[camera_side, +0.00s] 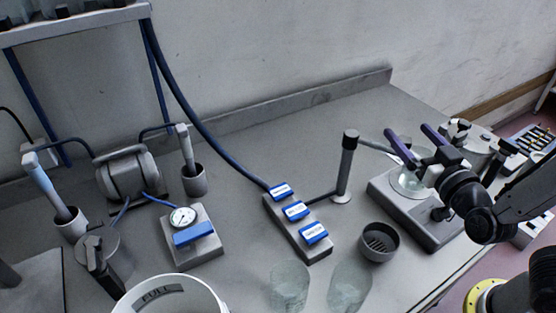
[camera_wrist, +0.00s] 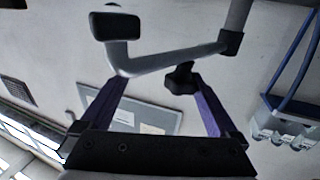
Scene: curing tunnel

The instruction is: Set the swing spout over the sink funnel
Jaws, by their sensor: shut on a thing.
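The swing spout is a grey post (camera_side: 345,172) with a black cap and a thin arm (camera_side: 375,145) reaching right to my gripper. In the wrist view its pipe (camera_wrist: 175,61) runs from a black collar and bends up to a black tip (camera_wrist: 115,26). My gripper (camera_side: 411,138) has purple fingers, spread apart around the spout pipe; the exact contact is hard to see. The sink funnel, seemingly the dark round cup with a slotted bottom (camera_side: 367,252), stands on the bench in front and right of the post. The spout arm points away from above it.
A grey stand (camera_side: 428,232) with a clear dish (camera_side: 410,187) lies under my gripper. A blue-labelled block (camera_side: 297,222) sits left of the post. Clear beakers (camera_side: 290,284) and a white bucket (camera_side: 170,281) stand in front. The bench behind the post is clear.

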